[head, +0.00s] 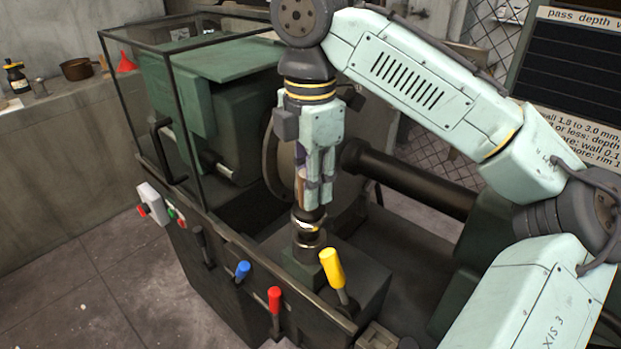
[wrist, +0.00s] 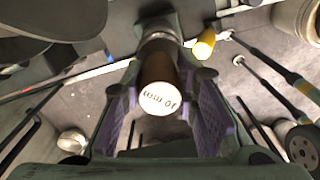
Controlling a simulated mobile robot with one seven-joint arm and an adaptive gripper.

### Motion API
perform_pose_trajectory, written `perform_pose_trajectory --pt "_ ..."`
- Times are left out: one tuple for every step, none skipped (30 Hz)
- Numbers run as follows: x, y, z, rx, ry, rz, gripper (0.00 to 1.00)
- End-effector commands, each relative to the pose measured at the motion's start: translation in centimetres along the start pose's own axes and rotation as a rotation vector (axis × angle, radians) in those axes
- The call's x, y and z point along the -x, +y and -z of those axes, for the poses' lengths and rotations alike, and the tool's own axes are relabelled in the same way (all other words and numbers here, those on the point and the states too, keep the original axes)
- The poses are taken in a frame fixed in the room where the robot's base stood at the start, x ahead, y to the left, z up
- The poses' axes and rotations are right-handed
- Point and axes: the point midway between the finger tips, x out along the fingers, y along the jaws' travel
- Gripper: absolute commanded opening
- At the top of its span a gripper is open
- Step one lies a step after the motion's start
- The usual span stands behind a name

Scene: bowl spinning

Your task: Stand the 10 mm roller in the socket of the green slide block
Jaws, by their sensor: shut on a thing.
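The roller (wrist: 160,98) is a brown-handled tool with a pale end cap marked "10 mm" in the wrist view. It sits between the purple pads of my gripper (wrist: 164,76), which is shut on it. In the head view my gripper (head: 314,206) points straight down, with a strip of the brown handle (head: 301,188) beside its fingers. The roller's dark and shiny metal head (head: 307,226) is below the fingertips, upright over the green slide block (head: 304,268). Whether its lower end is inside the socket or just above it, I cannot tell. The socket opening is hidden.
A yellow-knobbed lever (head: 332,267) stands close to the right of the block. Blue (head: 243,270) and red (head: 275,298) levers line the machine's front edge. A dark round bar (head: 410,180) lies behind and right of my gripper. A framed guard (head: 135,95) is at left.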

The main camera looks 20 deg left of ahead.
Motion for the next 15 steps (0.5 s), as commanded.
perform_pose_trajectory --pt "0.05 0.00 0.00 0.000 0.000 -0.001 0.00" --pt "0.05 0.00 0.00 0.000 0.000 -0.001 0.00" --pt "0.05 0.00 0.00 0.000 0.000 -0.001 0.00" --pt "0.05 0.00 0.00 0.000 0.000 -0.001 0.00" --pt "0.04 0.00 0.00 0.000 0.000 -0.001 0.00" --pt "0.01 0.00 0.00 0.000 0.001 -0.001 0.00" --pt "-0.01 0.00 0.00 0.000 0.001 -0.001 0.00" --pt "-0.05 0.00 0.00 0.000 0.001 -0.001 0.00" --pt "-0.10 0.00 0.00 0.000 0.001 -0.001 0.00" --pt "-0.15 0.00 0.00 0.000 0.001 -0.001 0.00" --pt "-0.21 0.00 0.00 0.000 0.001 0.000 0.00" --pt "-0.29 0.00 0.00 0.000 0.002 0.000 0.00" --pt "-0.35 0.00 0.00 0.000 0.002 0.000 0.00" --pt "-0.41 -0.01 0.00 0.000 0.002 0.000 0.00" --pt "-0.48 -0.01 0.01 0.000 0.002 0.000 0.00"
